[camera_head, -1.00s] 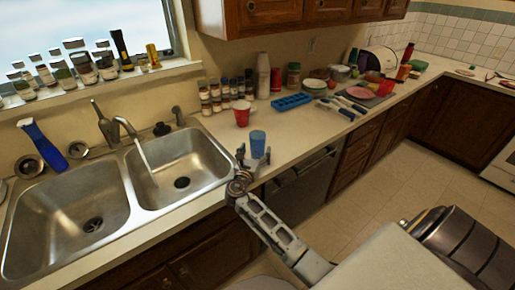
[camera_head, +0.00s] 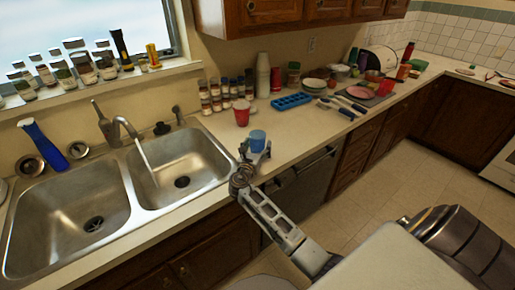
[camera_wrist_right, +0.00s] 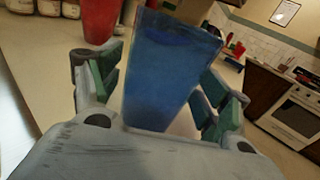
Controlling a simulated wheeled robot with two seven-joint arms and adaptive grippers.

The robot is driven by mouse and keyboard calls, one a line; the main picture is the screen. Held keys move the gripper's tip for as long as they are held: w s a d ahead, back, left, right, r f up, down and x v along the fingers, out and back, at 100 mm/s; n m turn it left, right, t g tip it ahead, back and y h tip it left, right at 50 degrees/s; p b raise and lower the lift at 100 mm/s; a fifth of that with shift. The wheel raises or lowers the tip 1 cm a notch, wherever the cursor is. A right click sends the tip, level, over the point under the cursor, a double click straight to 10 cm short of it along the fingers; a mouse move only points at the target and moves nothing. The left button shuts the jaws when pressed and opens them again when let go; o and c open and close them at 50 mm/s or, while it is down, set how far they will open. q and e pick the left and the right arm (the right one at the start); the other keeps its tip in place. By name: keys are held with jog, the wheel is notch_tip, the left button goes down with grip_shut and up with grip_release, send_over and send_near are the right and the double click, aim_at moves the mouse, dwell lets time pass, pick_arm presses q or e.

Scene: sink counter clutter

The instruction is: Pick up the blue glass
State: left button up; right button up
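The blue glass (camera_head: 257,138) stands upright near the counter's front edge, right of the sink. My right gripper (camera_head: 255,153) is low at the glass, and its fingers hide the glass's lower part in the head view. In the right wrist view, the blue glass (camera_wrist_right: 170,75) fills the space between the two green-padded fingers of my right gripper (camera_wrist_right: 165,98). The fingers are apart, one on each side of the glass, and small gaps show beside it. My left gripper is not in view.
A red cup (camera_head: 242,112) stands just behind the glass. Spice jars (camera_head: 225,92) line the wall, and a blue ice tray (camera_head: 292,101) lies to the right. The double sink (camera_head: 180,165) is to the left. Counter right of the glass is clear.

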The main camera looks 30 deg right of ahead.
jog(key=c, duration=0.9)
jog(key=shift+r, duration=0.2)
notch_tip(320, 180, up, 10)
jog(key=shift+f, duration=0.15)
dwell(0.5)
